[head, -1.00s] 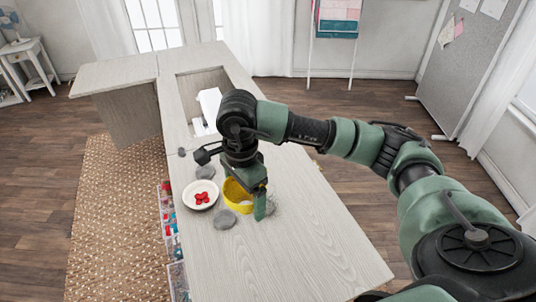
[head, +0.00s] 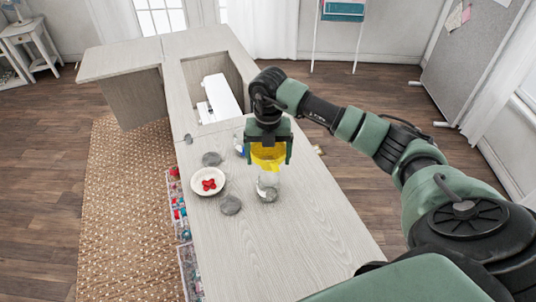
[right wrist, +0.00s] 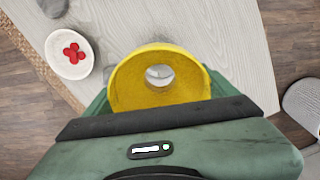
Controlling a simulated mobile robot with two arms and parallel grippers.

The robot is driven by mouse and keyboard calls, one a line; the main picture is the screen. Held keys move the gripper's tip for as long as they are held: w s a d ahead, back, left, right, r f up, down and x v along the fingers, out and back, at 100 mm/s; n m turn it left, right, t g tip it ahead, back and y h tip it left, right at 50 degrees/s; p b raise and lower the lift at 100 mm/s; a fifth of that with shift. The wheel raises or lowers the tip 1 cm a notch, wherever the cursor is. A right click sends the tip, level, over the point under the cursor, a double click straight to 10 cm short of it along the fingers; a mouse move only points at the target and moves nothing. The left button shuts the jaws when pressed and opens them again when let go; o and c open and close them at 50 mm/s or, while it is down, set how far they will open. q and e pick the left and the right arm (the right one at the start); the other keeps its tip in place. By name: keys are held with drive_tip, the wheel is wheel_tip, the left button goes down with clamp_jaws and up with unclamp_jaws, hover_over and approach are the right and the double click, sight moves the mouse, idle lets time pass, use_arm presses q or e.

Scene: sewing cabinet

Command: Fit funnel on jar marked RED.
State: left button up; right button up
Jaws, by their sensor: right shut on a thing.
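My right gripper (head: 268,160) points down and is shut on the yellow funnel (head: 267,152), with a finger on each side of it. The funnel also fills the middle of the right wrist view (right wrist: 128,85), and a pale round patch shows through its hole. A clear glass jar (head: 267,188) stands upright on the table right under the funnel. I cannot tell whether funnel and jar touch. Another glass jar (head: 239,143), with something blue, stands behind, partly hidden by the gripper. I cannot read any jar's marking. My left gripper is out of view.
A white bowl with red pieces (head: 197,188) stands left of the jar; it shows in the right wrist view (right wrist: 62,62). Grey round pieces (head: 230,205) lie near it. A white sewing machine (head: 222,93) sits in the recess behind. The table's front (head: 315,235) is clear.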

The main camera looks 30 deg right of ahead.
sight(268, 170)
drive_tip(key=shift+f, duration=0.15)
drive_tip(key=shift+f+b, duration=2.15)
drive_tip(key=shift+f, duration=0.8)
drive_tip(key=shift+f, duration=0.3)
drive_tip(key=o, duration=1.1)
drive_tip(key=shift+o, duration=0.2)
wheel_tip(268, 170, up, 8)
drive_tip(key=shift+f+b, duration=0.1)
drive_tip(key=shift+b, duration=0.8)
drive_tip(key=shift+s, duration=0.1)
